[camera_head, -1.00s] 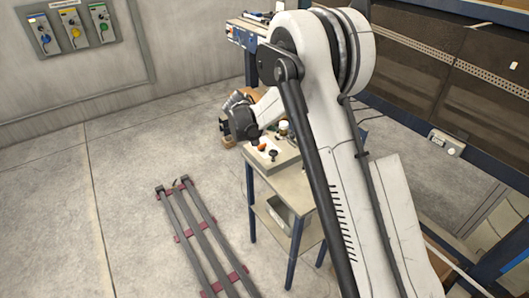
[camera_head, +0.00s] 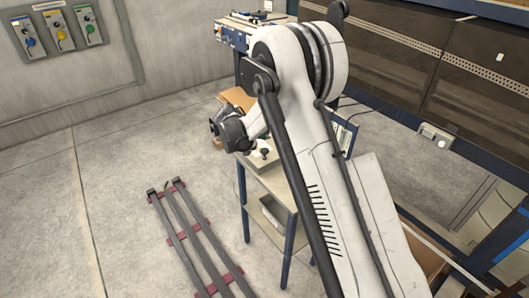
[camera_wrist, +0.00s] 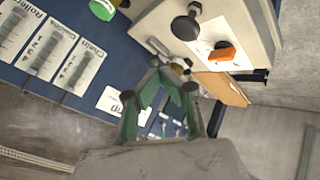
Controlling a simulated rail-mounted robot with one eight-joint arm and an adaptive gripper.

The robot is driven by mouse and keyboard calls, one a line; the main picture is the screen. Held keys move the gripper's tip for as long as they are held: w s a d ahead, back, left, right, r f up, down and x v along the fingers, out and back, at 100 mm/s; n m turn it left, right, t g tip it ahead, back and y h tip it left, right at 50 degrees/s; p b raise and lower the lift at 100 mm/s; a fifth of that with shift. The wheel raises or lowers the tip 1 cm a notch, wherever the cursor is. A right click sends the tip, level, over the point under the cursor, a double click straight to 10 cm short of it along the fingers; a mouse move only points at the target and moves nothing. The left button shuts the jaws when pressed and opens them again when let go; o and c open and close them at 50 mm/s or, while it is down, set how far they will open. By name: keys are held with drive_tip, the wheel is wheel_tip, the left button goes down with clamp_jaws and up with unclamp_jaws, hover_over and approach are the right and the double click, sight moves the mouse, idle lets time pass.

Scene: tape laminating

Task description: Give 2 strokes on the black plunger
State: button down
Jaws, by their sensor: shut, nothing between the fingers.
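The black plunger (camera_wrist: 185,27) is a round dark knob on a pale box (camera_wrist: 237,22) at the top of the wrist view. It also shows in the head view (camera_head: 265,152), just right of my wrist. An orange knob (camera_wrist: 223,53) sits beside it on a white plate. My gripper (camera_wrist: 165,72) has green fingers with dark joints; it is shut and empty, below the plunger in the wrist picture and apart from it. In the head view my gripper (camera_head: 214,127) is small and partly hidden by my wrist.
The box stands on a blue-legged table (camera_head: 283,181) with a lower shelf. A green cap (camera_wrist: 102,9) and a blue panel with labelled signs (camera_wrist: 83,62) lie left in the wrist view. A rail-like frame (camera_head: 187,232) lies on the floor; floor around it is clear.

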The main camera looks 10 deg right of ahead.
sight(265, 149)
drive_tip(key=shift+f+b, duration=1.3)
drive_tip(key=shift+f, duration=0.7)
drive_tip(key=shift+f, duration=0.1)
drive_tip(key=shift+f+b, duration=0.3)
drive_tip(key=shift+b, duration=0.3)
drive_tip(key=shift+f+b, duration=1.3)
drive_tip(key=shift+b, duration=0.1)
idle(1.2)
drive_tip(key=shift+r, duration=1.75)
drive_tip(key=shift+p, duration=0.3)
drive_tip(key=shift+r+p, duration=0.7)
drive_tip(key=shift+r, duration=1.8)
